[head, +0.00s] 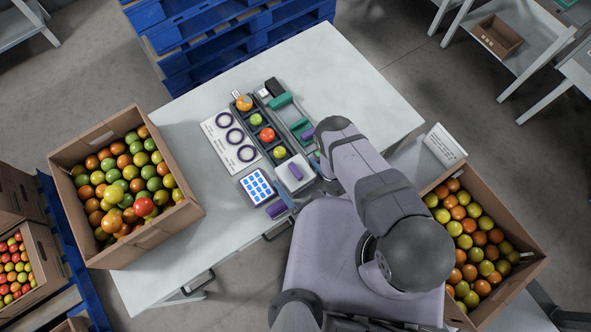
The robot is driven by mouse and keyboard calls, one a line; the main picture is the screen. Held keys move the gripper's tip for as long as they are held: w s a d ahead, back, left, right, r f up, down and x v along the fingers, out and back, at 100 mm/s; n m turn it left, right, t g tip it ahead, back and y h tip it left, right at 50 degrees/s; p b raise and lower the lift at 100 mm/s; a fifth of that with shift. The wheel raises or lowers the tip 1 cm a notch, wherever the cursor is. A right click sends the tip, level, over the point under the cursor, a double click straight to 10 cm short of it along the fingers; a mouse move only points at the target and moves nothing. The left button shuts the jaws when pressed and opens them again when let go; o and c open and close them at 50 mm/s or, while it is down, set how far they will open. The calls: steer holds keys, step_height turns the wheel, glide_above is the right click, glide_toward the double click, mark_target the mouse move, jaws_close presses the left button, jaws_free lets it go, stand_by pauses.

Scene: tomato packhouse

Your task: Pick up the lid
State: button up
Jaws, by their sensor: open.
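A small white square piece with a purple bar-shaped grip (296,171) lies on the table just left of my arm. It looks like the lid, though I cannot be sure. Left of it sits a white box with a grid of blue cells (257,186). A loose purple block (276,209) lies below it, near the table's front edge. My arm reaches over the table to the right of these things. My gripper is hidden behind my own arm links, so its distance from the white piece cannot be told.
A dark tray (270,147) holds several tomatoes beside a white card with purple rings (214,125). Green-handled pieces (281,100) lie behind. Tomato crates stand left (190,217) and right (516,238). The white table (365,85) is clear at the back right.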

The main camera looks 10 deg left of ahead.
mark_target(289, 166)
steer(key=b+x, duration=0.1)
steer(key=b, duration=0.2)
steer(key=shift+w+a+f, duration=0.2)
steer(key=shift+a+f, duration=0.05)
steer(key=w+b, duration=0.1)
steer(key=b, duration=0.3)
steer(key=shift+a+f, duration=0.15)
steer(key=shift+a, duration=0.25)
steer(key=shift+w+a+b, duration=0.75)
steer(key=shift+b, duration=0.25)
steer(key=shift+c, duration=0.6)
steer(key=c, duration=1)
